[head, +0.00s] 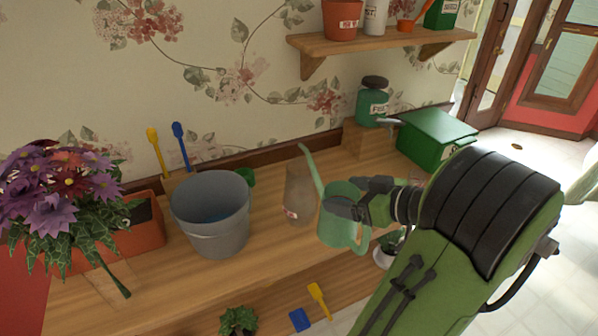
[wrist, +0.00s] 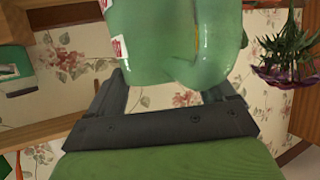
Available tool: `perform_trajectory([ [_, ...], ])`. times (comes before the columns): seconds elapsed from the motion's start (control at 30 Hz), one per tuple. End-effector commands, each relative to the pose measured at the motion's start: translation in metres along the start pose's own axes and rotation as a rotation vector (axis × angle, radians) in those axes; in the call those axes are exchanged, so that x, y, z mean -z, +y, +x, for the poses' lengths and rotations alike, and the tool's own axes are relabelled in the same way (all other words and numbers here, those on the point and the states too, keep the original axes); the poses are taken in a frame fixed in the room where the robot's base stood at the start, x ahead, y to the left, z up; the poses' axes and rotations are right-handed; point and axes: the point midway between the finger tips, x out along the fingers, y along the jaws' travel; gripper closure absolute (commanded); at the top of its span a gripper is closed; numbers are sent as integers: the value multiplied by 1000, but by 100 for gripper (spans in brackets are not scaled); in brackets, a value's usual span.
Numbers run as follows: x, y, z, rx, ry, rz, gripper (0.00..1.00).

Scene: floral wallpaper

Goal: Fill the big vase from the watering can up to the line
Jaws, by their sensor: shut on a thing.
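The green watering can (head: 338,228) is in my gripper (head: 352,196), above the front part of the wooden bench. Its long spout points up and left, with its tip near the vase's top in the picture. The clear vase (head: 298,197) stands on the bench just left of the can, with a small red-and-white label low on it. I cannot make out a fill line or a water level in it. In the wrist view, my gripper's dark jaws (wrist: 168,92) are on either side of the green can (wrist: 170,45), whose lower part fills the top middle.
A grey bucket (head: 212,222) stands left of the vase, beside an orange planter (head: 138,232) of purple flowers. A green jar (head: 371,105) on a wooden block and a green box (head: 437,140) are behind on the right. A shelf (head: 380,40) with pots hangs above.

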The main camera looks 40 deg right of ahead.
Motion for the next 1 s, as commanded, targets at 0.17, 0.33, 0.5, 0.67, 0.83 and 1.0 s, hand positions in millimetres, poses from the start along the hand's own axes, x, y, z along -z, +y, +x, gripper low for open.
perform_trajectory([
  [0.17,-14,0,6,0,2,-2,98],
  [0.33,-26,0,11,0,3,-1,98],
  [0.5,-38,0,16,0,3,-1,98],
  [0.67,-37,0,16,0,3,-2,98],
  [0.83,-33,0,15,3,-14,3,98],
  [1.0,-26,0,13,8,-43,14,98],
])
